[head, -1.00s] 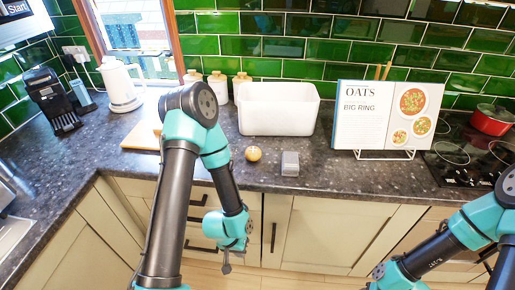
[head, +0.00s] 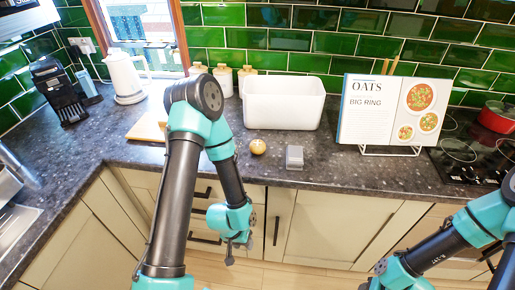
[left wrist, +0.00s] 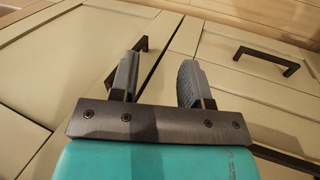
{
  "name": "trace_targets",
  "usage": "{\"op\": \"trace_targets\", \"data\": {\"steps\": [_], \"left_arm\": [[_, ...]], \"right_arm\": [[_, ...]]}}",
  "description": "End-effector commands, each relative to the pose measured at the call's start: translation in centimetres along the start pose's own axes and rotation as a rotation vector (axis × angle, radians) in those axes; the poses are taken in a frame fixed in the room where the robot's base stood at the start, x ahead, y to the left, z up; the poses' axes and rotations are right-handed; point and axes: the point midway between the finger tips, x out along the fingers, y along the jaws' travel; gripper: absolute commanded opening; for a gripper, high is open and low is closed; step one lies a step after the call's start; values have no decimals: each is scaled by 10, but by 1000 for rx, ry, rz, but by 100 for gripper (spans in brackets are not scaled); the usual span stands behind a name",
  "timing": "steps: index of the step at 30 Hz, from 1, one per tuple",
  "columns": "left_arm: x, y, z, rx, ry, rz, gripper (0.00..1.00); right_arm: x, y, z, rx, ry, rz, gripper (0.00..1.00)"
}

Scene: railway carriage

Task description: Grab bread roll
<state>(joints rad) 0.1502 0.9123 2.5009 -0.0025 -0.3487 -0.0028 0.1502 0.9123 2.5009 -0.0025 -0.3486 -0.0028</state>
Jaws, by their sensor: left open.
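A small round golden-brown bread roll (head: 257,146) sits on the dark speckled countertop (head: 340,172) near its front edge, in the head view. My left gripper (head: 229,258) hangs below the counter edge, in front of the cabinet doors, lower than the roll and apart from it. In the left wrist view the left gripper's two fingers (left wrist: 155,70) stand apart with nothing between them, facing the cabinet doors. The roll is not in the wrist view. My right arm enters at the lower right of the head view; its gripper is out of frame.
A grey box (head: 294,157) stands just right of the roll, a white bin (head: 285,113) behind. A wooden board (head: 147,128) lies to the left, partly hidden by my arm. A recipe book on a stand (head: 383,110) is at right. Cabinet handles (head: 276,231) project below the counter.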

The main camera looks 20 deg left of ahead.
Motion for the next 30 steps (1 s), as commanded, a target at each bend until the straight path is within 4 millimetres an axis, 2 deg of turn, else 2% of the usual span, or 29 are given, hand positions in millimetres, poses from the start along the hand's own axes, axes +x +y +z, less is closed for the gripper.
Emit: {"op": "trace_targets", "data": {"steps": [2,15,24,30], "left_arm": [[0,0,0,0,0,0,51],[0,0,0,0,0,0,92],[-2,2,-2,-3,-6,2,92],[-18,22,-18,-24,-63,7,92]], "right_arm": [[0,0,0,0,0,0,43],[0,0,0,0,0,0,43],[0,0,0,0,0,0,43],[0,0,0,0,0,0,43]]}}
